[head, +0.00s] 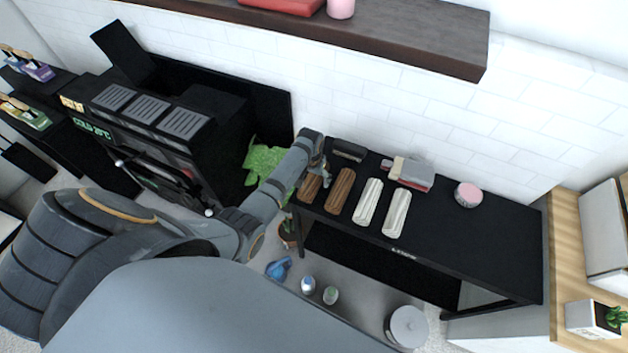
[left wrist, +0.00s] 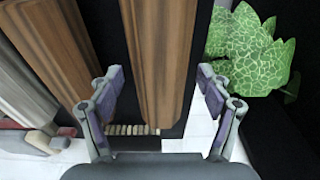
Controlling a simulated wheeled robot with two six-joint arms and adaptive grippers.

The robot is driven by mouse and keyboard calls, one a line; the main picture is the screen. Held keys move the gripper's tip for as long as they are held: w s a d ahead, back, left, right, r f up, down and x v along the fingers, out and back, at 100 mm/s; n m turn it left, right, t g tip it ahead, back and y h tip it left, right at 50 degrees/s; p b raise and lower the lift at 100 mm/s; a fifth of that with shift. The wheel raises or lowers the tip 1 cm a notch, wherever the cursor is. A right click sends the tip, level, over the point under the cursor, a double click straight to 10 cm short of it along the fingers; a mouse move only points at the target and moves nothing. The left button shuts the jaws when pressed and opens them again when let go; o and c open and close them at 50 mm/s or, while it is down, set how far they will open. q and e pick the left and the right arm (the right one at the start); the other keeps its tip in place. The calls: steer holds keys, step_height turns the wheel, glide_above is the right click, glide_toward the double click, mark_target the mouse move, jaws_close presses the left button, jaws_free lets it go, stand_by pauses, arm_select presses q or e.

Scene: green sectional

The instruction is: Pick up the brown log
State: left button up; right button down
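A brown log (head: 309,188) lies at the left end of the black table (head: 470,235), partly hidden by my left gripper (head: 318,166). In the left wrist view this log (left wrist: 165,50) runs between the spread fingers of the gripper (left wrist: 161,80), with a gap on each side. The gripper is open and holds nothing; I cannot tell how far above the log it is. A second brown log (head: 340,189) lies just to the right, and it shows at the upper left of the left wrist view (left wrist: 68,35). My right gripper is not in view.
Two pale logs (head: 368,203) lie right of the brown ones. Books (head: 415,175) and a pink-topped round tin (head: 467,194) stand farther along. A green leafy plant (head: 264,162) is close to the left gripper. The table's right half is mostly clear.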

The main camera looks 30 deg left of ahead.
arm_select(q)
steer(key=c, duration=1.2)
steer(key=shift+c, duration=1)
steer(key=shift+r, duration=0.1)
